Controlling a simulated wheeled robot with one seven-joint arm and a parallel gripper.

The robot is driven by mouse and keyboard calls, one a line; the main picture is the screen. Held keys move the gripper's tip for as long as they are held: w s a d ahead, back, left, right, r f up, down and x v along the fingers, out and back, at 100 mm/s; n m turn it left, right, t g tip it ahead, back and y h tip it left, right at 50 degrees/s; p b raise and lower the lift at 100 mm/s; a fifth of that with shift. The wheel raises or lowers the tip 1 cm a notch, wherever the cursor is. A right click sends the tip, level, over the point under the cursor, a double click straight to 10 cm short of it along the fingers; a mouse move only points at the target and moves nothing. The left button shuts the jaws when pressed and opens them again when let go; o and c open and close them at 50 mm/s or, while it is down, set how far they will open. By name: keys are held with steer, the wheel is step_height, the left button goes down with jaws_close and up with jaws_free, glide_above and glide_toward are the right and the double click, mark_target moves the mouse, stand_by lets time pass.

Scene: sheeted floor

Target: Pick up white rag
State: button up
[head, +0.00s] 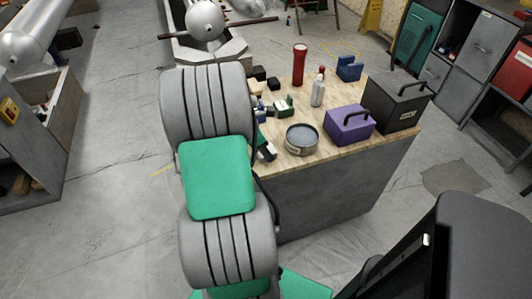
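I cannot make out a white rag in the head view. A flat grey patch (453,179) lies on the floor at the right; I cannot tell whether it is cloth or a stain. My arm, grey and green, rises in front of the workbench (330,190) and covers its left end. My gripper cannot be made out; the end of the arm is hidden or out of the picture.
The bench holds a purple box (349,125), a black case (398,103), a round tin (302,139), a white bottle (318,92), a red cylinder (299,65) and a blue item (349,69). Cabinets (475,40) stand at right. The left floor (110,190) is mostly clear.

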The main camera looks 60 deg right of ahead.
mark_target(270, 149)
steer(key=shift+r, duration=0.55)
step_height(270, 149, up, 3)
steer(key=shift+s+a+f+p, duration=0.1)
steer(key=shift+s+p, duration=0.05)
steer(key=shift+p, duration=0.15)
steer(key=s+a+r+p, duration=0.1)
steer(key=s+a+r, duration=0.8)
steer(key=shift+s+a+p, duration=0.3)
steer(key=shift+s, duration=0.1)
